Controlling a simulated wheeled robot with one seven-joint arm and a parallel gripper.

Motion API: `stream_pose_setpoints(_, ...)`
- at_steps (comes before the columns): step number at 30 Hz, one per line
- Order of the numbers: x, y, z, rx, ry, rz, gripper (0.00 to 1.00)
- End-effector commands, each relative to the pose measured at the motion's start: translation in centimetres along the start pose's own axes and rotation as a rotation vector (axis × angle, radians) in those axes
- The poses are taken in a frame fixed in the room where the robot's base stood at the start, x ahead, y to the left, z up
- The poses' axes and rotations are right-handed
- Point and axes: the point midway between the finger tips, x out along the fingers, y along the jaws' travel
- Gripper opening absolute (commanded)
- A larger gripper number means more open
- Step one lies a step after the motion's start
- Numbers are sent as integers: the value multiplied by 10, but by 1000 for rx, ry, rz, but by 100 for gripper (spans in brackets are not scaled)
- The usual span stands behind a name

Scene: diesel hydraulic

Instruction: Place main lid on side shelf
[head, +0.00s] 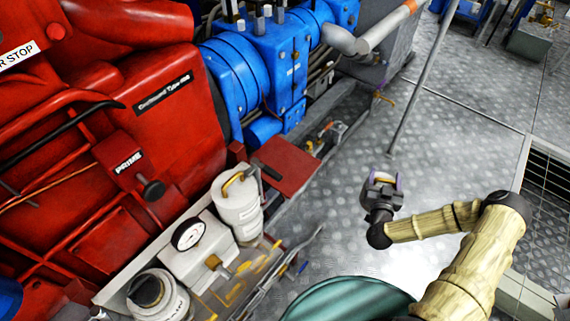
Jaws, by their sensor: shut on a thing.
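My gripper (381,187) is in the right half of the head view, over the metal floor. It is shut on a small pale round thing with purple and orange-yellow at its edge (387,177), which looks like the main lid. The gripper hides much of it. A flat red plate (288,165) juts out beside the blue machinery, left of my gripper and apart from it; it may be the side shelf, but I cannot tell for sure.
A white canister with a yellow handle (238,203), a white box with a round gauge (188,234) and another canister (157,294) stand near the red engine (165,110). A grey pole (424,75) rises behind my gripper. The floor (340,215) around my gripper is clear.

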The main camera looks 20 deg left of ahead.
Motion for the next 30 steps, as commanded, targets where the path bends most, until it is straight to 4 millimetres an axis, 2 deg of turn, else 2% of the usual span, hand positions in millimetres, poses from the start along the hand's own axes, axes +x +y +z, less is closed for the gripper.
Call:
stream_pose_setpoints(5,7,-14,-12,-5,7,-52,16)
stream_pose_setpoints(11,26,-60,-48,-13,15,-213,16)
stream_pose_setpoints(15,37,-103,-82,-16,13,-339,16)
stream_pose_setpoints(20,42,-157,-120,-18,7,-470,16)
stream_pose_setpoints(24,36,-211,-147,-21,0,-578,16)
stream_pose_setpoints(30,15,-279,-171,-23,-4,-696,16)
